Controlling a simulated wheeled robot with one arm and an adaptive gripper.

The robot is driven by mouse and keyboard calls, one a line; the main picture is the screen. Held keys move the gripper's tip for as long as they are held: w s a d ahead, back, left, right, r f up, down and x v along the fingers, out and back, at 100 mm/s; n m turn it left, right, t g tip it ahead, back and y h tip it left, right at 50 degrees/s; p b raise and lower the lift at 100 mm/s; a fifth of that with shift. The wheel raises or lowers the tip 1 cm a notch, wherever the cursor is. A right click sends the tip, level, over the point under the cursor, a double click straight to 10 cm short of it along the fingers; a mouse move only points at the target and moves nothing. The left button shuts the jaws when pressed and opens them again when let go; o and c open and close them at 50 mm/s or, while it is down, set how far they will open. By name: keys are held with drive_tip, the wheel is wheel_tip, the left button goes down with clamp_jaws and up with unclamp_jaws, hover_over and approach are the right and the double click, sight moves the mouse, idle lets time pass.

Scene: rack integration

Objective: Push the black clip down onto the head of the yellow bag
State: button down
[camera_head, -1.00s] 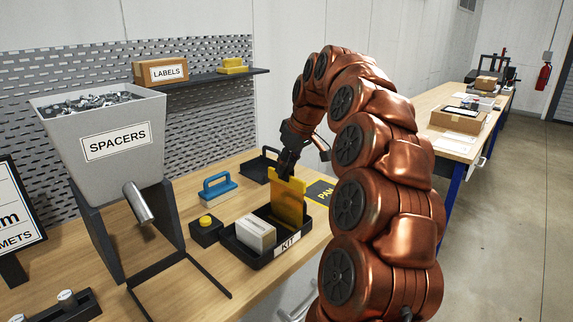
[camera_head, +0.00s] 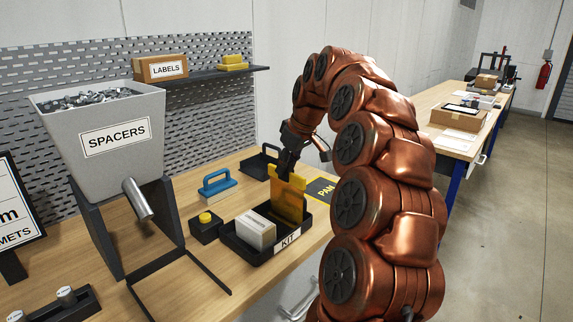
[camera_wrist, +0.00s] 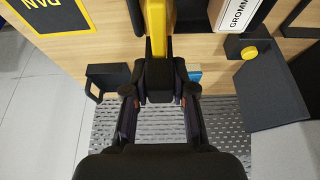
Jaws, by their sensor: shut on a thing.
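The yellow bag (camera_head: 288,202) stands upright in the black kit tray (camera_head: 263,262). Its narrow yellow head also shows in the wrist view (camera_wrist: 158,42). My gripper (camera_head: 287,165) is at the top of the bag, pointing down. In the wrist view my gripper (camera_wrist: 160,80) is shut on a dark block, which appears to be the black clip (camera_wrist: 159,70), right at the bag's head. The clip's edges merge with my dark fingers, so I cannot tell how far it sits over the head.
A white box (camera_head: 256,232) lies in the tray beside the bag. A black block with a yellow button (camera_head: 206,227), a blue-handled item (camera_head: 217,186) and a black-handled item (camera_head: 260,165) stand close by. The spacers hopper (camera_head: 105,140) is at left.

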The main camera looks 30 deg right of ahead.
drive_tip(key=c, duration=0.9)
unclamp_jaws()
drive_tip(key=shift+f, duration=0.1)
drive_tip(key=v, duration=1.1)
drive_tip(key=shift+s+d+r, duration=0.1)
drive_tip(key=shift+s+r, duration=0.1)
drive_tip(key=shift+r, duration=0.15)
drive_tip(key=shift+r, duration=0.1)
drive_tip(key=s+a+f+g+p, duration=0.25)
drive_tip(key=s+a, duration=0.25)
drive_tip(key=a, duration=0.5)
drive_tip(key=s+a+f+g+p, duration=0.1)
drive_tip(key=s+a+f, duration=0.25)
drive_tip(key=a, duration=0.55)
drive_tip(key=s+a+f+m+g+p, duration=0.1)
drive_tip(key=s+f, duration=0.3)
drive_tip(key=s, duration=0.4)
drive_tip(key=s+a+f+p, duration=0.1)
drive_tip(key=s+a+f, duration=0.2)
drive_tip(key=s+f, duration=0.2)
drive_tip(key=s+a+f+m+g+h+p, duration=0.1)
drive_tip(key=s+f, duration=0.3)
drive_tip(key=s, duration=0.7)
drive_tip(key=shift+s+a+f+m+g+p, duration=0.3)
drive_tip(key=shift+s+a+f+g+p, duration=0.1)
drive_tip(key=shift+a, duration=0.2)
